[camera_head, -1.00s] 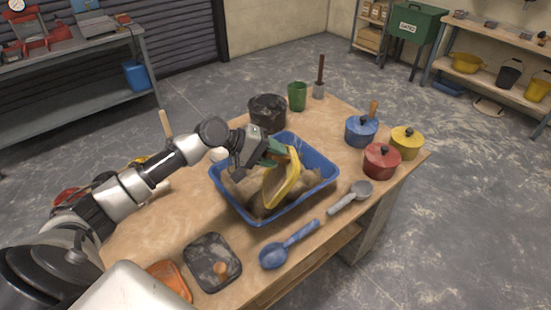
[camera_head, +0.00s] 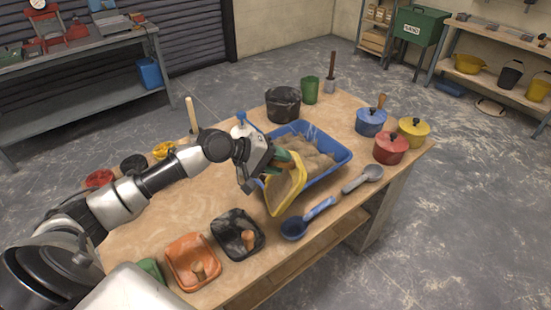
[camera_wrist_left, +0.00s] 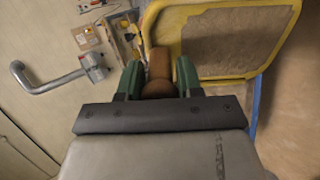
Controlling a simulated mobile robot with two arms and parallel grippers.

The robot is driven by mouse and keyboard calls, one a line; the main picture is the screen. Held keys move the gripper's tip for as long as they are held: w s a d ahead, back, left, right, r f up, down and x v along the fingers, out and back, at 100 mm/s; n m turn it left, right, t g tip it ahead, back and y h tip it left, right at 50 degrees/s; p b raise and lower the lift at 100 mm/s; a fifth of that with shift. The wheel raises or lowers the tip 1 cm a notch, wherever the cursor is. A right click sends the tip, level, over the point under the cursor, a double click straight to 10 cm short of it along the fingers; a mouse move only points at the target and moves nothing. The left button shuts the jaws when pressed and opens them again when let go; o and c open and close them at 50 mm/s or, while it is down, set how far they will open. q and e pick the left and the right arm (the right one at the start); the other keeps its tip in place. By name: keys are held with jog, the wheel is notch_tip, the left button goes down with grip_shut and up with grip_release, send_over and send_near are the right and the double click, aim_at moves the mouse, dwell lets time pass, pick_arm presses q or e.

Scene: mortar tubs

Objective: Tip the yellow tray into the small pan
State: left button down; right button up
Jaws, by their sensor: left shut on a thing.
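My left gripper (camera_head: 279,160) is shut on the brown handle (camera_wrist_left: 158,70) of the yellow tray. The yellow tray (camera_head: 285,187) is steeply tilted at the near left side of the blue tub (camera_head: 345,160), partly covering its rim. Its yellow rim (camera_wrist_left: 232,4) and brownish face show in the left wrist view; I cannot tell whether it carries loose sand. Lumpy sand (camera_head: 310,155) lies in the tub. A blue pot (camera_head: 369,123) with a wooden handle stands at the far right; I cannot tell which vessel is the small pan. My right gripper is out of view.
A red pot (camera_head: 391,150) and yellow pot (camera_head: 413,132) stand at the right edge. A grey scoop (camera_head: 362,179) and blue scoop (camera_head: 308,217) lie in front of the tub. Black (camera_head: 238,235) and orange (camera_head: 193,262) trays lie near left. A black bucket (camera_head: 283,106) stands behind.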

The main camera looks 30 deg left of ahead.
pick_arm(q)
jog(key=s+d+r+n+t+y, duration=0.2)
jog(key=s+d+n+t+y, duration=0.1)
jog(key=s+d+n+y, duration=0.5)
jog(key=shift+s+d+n+t, duration=0.3)
jog(key=shift+d+n, duration=0.2)
jog(key=shift+n, duration=0.1)
